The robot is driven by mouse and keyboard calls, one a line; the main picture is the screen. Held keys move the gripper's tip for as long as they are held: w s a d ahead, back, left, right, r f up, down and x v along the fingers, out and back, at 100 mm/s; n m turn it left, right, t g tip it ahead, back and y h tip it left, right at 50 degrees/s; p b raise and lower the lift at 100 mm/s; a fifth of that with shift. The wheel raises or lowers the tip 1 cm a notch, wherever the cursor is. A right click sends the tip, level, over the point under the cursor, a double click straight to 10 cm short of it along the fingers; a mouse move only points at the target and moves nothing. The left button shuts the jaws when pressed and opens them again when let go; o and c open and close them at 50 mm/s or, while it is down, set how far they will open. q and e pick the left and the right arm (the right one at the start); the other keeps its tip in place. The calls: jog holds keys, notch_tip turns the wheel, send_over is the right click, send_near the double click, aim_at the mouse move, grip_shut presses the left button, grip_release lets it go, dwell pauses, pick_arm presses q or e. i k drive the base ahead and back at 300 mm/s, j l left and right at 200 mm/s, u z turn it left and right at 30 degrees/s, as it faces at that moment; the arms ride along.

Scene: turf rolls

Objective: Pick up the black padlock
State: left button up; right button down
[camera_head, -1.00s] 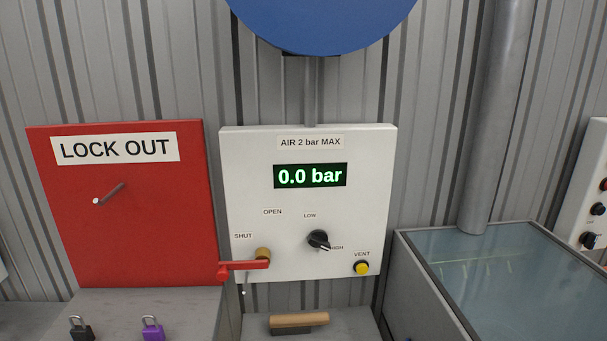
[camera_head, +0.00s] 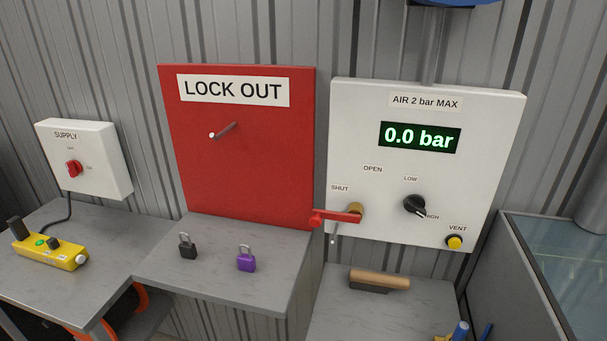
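The black padlock (camera_head: 187,247) stands upright on the grey shelf (camera_head: 215,285) below the red LOCK OUT board (camera_head: 240,170). Its shackle points up. A purple padlock (camera_head: 246,260) stands on the same shelf to its right, a small gap apart. Neither of my grippers shows in the head view, so their state and distance from the padlock cannot be seen.
A peg (camera_head: 222,131) sticks out of the red board. The white air panel (camera_head: 450,215) has a red valve lever (camera_head: 338,217). A wooden-handled block (camera_head: 380,279) lies below it. At left are a supply box (camera_head: 105,165) and a yellow control pendant (camera_head: 50,252).

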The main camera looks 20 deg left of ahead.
aim_at(187, 249)
jog(key=u, duration=1.25)
